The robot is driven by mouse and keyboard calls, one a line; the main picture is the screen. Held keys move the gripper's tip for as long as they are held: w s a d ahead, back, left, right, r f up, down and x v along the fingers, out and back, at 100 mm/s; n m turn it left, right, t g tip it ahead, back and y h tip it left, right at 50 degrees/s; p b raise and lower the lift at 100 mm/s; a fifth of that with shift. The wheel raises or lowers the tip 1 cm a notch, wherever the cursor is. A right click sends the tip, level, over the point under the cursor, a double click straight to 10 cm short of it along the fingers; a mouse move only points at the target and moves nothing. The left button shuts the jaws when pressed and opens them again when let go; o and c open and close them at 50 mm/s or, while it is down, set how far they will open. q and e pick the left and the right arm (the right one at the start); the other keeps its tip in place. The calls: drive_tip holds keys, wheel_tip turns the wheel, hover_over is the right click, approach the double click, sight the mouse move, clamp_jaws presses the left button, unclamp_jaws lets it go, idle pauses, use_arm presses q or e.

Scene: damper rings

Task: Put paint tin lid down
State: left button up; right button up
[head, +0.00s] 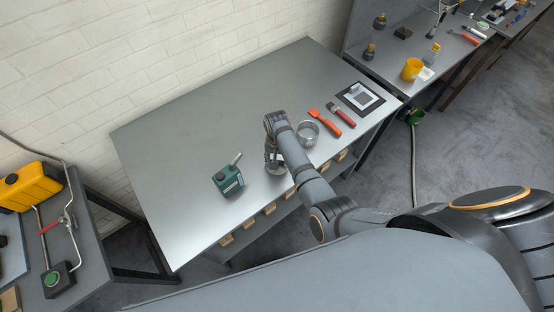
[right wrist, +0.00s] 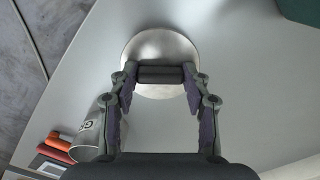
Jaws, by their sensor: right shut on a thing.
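The paint tin lid (head: 275,170) is a round, shiny metal disc, partly covered by my gripper in the head view. In the right wrist view the lid (right wrist: 158,48) lies between and beyond my fingers, with a dark bar across it at the fingertips. My right gripper (head: 272,158) is shut on the lid, low over the workbench near its front edge; it also shows in the right wrist view (right wrist: 160,76). I cannot tell whether the lid touches the bench. The open metal tin (head: 308,132) stands right of the gripper. My left gripper is out of view.
Red-orange handled tools (head: 340,114) and a framed square plate (head: 360,97) lie to the right. The bench's left and back areas are clear.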

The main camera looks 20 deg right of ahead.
drive_tip(key=shift+f, duration=0.65)
drive_tip(key=shift+f+b, duration=0.25)
drive_tip(key=shift+b, duration=0.15)
drive_tip(key=o, duration=1.1)
drive_tip(key=shift+o, duration=0.2)
wheel_tip(320, 180, up, 8)
drive_tip(key=shift+f, duration=0.2)
clamp_jaws()
